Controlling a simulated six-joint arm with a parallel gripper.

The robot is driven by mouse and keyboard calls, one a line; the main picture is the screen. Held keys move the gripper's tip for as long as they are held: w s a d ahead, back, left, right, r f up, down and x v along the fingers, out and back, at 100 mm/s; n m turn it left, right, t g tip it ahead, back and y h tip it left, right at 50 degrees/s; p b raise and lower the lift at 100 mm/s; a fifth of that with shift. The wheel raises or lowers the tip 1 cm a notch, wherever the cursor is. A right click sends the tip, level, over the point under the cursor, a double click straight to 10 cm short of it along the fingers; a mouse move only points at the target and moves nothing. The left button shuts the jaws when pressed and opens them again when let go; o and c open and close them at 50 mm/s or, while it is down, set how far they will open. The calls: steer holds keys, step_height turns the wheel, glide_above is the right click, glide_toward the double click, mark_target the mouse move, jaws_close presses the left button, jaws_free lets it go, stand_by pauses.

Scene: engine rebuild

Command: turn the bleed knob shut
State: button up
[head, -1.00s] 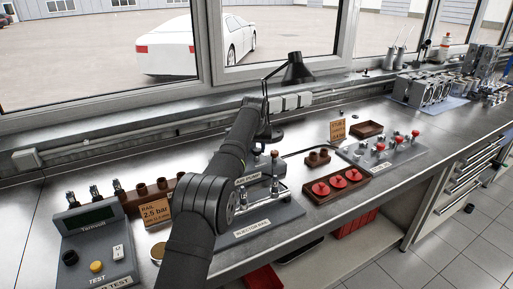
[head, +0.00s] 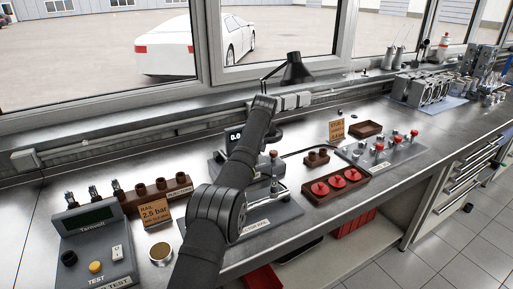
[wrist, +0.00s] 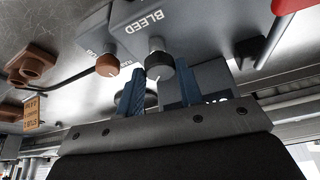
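In the wrist view, the black bleed knob (wrist: 158,66) sits on a dark grey housing under the label "BLEED" (wrist: 146,22). A pale mark shows on its face. My gripper (wrist: 160,72) has its two blue fingers apart, one on each side of the knob near its lower end. I see no clear contact; whether the fingers touch the knob's sides is hard to tell. In the head view, my own arm hides the knob and the fingers.
A brown knob (wrist: 107,65) stands close beside the bleed knob, left in the wrist view. In the head view, a black desk lamp (head: 296,70) stands behind my arm. A tray with red caps (head: 337,185) and a rail sign (head: 155,211) flank the injector rig.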

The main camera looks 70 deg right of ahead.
steer(key=o, duration=0.3)
steer(key=shift+o, duration=0.2)
steer(key=shift+r, duration=0.15)
steer(key=v, duration=1.1)
steer(key=shift+r, duration=0.4)
steer(key=shift+s+a, duration=0.1)
